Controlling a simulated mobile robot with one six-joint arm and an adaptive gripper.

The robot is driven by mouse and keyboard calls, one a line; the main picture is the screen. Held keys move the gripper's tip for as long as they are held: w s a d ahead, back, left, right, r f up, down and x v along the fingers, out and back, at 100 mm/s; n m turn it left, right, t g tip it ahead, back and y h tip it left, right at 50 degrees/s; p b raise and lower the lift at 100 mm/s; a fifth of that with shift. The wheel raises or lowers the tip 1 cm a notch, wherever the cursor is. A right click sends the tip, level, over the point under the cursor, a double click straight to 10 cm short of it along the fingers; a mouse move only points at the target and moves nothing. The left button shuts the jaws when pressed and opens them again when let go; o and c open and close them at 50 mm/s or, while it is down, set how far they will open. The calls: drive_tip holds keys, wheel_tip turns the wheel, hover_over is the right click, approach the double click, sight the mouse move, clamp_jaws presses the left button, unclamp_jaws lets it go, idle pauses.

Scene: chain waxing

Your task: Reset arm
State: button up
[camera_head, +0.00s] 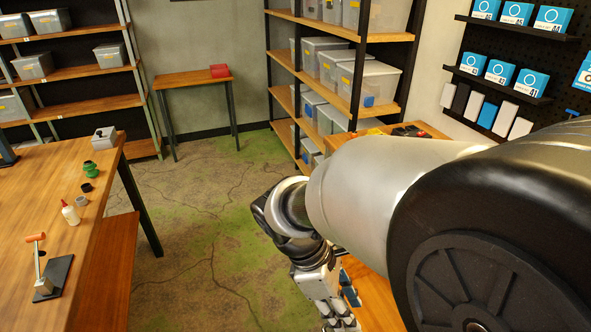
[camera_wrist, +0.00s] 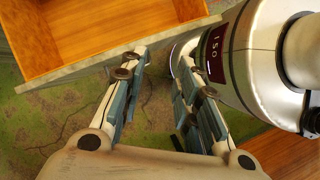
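My gripper (camera_head: 340,322) hangs low at the bottom of the head view, beside a wooden bench (camera_head: 373,290) on its right. Its lower end runs close to the picture edge. In the wrist view the two fingers of my gripper (camera_wrist: 160,62) stand apart with bare floor between them. It is open and holds nothing. My arm covers much of the right side of the head view and hides part of the bench.
A wooden box-like piece (camera_wrist: 110,35) lies beyond the fingertips in the wrist view. A workbench (camera_head: 50,185) with small items stands at left. A shelf rack (camera_head: 357,60) with plastic bins and a small table (camera_head: 190,79) stand behind. The green-stained floor (camera_head: 205,225) between is clear.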

drive_tip(key=s+d+r+m+t+y, duration=0.5)
drive_tip(key=s+r+m, duration=0.4)
drive_tip(key=m, duration=0.6)
drive_tip(key=shift+s+r+m+t, duration=0.2)
drive_tip(key=shift+s+m+t, duration=0.15)
drive_tip(key=shift+t, duration=0.25)
